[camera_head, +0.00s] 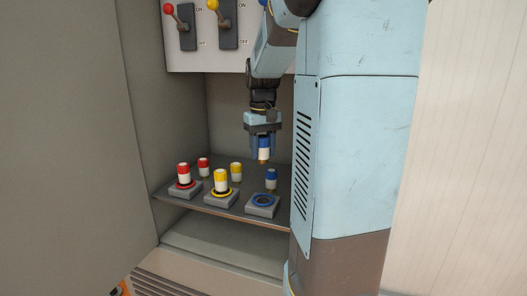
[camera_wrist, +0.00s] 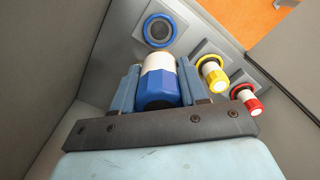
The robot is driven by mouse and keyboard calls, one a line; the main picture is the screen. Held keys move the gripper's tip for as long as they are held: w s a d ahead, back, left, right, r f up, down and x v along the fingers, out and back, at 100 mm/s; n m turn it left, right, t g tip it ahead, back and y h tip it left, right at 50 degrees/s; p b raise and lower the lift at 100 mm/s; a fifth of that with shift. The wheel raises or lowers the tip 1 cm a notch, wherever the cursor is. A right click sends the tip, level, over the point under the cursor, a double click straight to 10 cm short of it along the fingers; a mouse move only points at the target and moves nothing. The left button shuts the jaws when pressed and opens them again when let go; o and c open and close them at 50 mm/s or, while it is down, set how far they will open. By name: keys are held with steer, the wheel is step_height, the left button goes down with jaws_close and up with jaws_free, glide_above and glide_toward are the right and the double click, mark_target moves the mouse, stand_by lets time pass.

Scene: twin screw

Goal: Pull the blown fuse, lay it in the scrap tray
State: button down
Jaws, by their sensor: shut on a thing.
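My gripper (camera_head: 263,150) points down above the shelf and is shut on a blue-and-white fuse (camera_head: 264,146). In the wrist view the fuse (camera_wrist: 157,80) sits between both fingers. In the head view it hangs upright, clear of the shelf. The blue-ringed socket (camera_head: 262,201) below and in front of it is empty; its open hole also shows in the wrist view (camera_wrist: 160,30). Another blue-and-white fuse (camera_head: 271,178) stands on the shelf behind that socket. No scrap tray is in view.
A red fuse (camera_head: 183,174) and a yellow fuse (camera_head: 221,181) stand in their sockets. A spare red fuse (camera_head: 204,168) and yellow fuse (camera_head: 236,172) stand behind. Cabinet walls enclose the shelf (camera_head: 242,192). Red (camera_head: 187,28) and yellow (camera_head: 228,24) lever switches are above.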

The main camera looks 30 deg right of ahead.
steer(key=shift+r, duration=1.4)
steer(key=shift+f, duration=0.1)
